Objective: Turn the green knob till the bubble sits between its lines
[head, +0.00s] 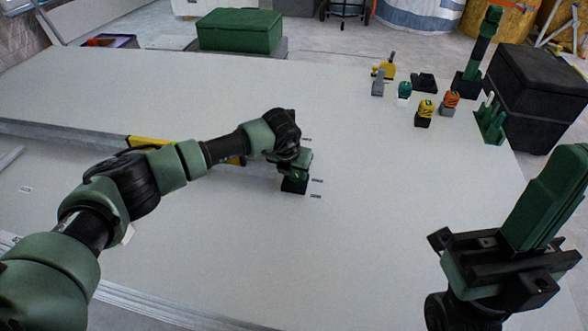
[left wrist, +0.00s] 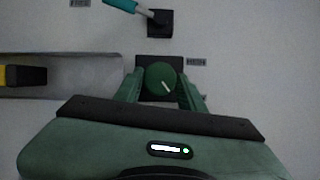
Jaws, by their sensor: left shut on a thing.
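The green knob (left wrist: 160,80) has a pale pointer line and sits on a black base (left wrist: 150,61). The base also shows in the head view (head: 294,186). My left gripper (left wrist: 161,88) is shut on the knob, one finger on each side. In the head view my left gripper (head: 293,165) hides most of the knob. A yellow level (head: 148,142) lies to the left, partly behind my left arm; its end shows in the left wrist view (left wrist: 22,75). I cannot see the bubble or its lines. My right gripper (head: 548,200) stands at the lower right, away from the knob.
A black block (left wrist: 160,23) with a teal-handled lever (left wrist: 122,4) stands just beyond the knob. Small labels (head: 317,181) mark the pale panel (head: 400,200). Several small tools, including an orange one (head: 450,99), stand at the back right. The panel's front middle is clear.

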